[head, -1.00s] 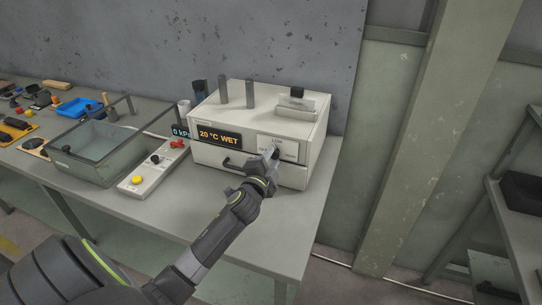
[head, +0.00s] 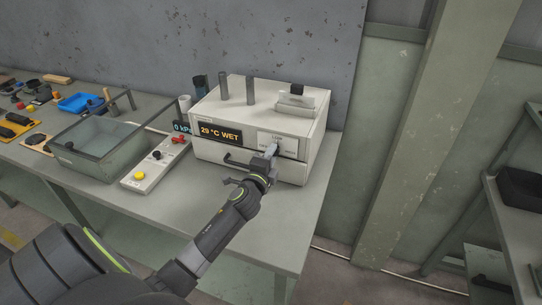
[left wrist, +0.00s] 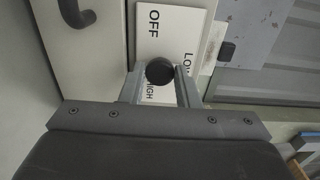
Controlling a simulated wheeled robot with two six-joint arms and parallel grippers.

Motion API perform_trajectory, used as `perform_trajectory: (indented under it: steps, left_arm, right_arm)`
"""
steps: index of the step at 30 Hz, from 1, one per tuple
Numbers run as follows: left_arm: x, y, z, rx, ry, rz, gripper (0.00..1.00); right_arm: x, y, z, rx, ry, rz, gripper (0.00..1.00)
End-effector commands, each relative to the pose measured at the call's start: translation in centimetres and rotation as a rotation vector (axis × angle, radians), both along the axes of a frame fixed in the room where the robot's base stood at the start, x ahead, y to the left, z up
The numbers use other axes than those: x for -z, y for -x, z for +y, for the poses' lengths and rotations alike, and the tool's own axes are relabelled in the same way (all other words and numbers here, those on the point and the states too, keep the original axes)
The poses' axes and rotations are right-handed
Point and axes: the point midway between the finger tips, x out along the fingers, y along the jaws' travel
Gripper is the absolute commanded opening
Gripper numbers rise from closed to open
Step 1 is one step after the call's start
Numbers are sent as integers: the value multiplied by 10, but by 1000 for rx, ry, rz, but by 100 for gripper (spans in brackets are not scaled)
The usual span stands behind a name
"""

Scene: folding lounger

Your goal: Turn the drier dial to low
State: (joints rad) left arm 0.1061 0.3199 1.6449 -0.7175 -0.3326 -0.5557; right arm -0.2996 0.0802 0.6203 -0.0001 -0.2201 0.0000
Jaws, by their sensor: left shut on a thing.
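The drier (head: 225,110) is a pale box on the bench, with a lit display (head: 220,133) reading "29 °C WET". A white dial plate (head: 290,142) is on its front, and it also shows in the left wrist view (left wrist: 150,40) with OFF, LOW and HIGH marks. My left gripper (head: 271,151) is at this plate. In the left wrist view its fingers are on either side of the round black dial (left wrist: 160,71) and shut on it. No pointer is clear on the dial, so its setting cannot be told. My right gripper is not in view.
A dark drawer handle (head: 238,162) sits below the display, close to my left wrist. A control box (head: 155,165) with a yellow button and a glass-lidded tank (head: 95,150) stand to the left. The bench front is clear.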

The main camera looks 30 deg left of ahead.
Motion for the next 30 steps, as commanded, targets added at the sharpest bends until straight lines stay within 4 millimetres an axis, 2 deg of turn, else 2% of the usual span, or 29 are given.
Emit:
perform_trajectory:
  steps: [5, 6, 11, 22, 26, 30]
  left_arm:
    - [1, 0, 0, 0, 2, 1, 6]
    - [1, 0, 0, 0, 2, 1, 30]
    - [1, 0, 0, 0, 2, 1, 49]
    - [1, 5, -1, 0, 2, 1, 49]
    - [2, 21, -5, -1, 4, 2, 49]
    - [3, 48, -12, 0, 4, 2, 49]
  right_arm:
    - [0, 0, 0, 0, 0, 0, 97]
    - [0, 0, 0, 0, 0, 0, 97]
    - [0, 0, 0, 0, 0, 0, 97]
    - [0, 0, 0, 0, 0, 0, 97]
    - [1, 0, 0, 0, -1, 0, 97]
    - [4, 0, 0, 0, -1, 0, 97]
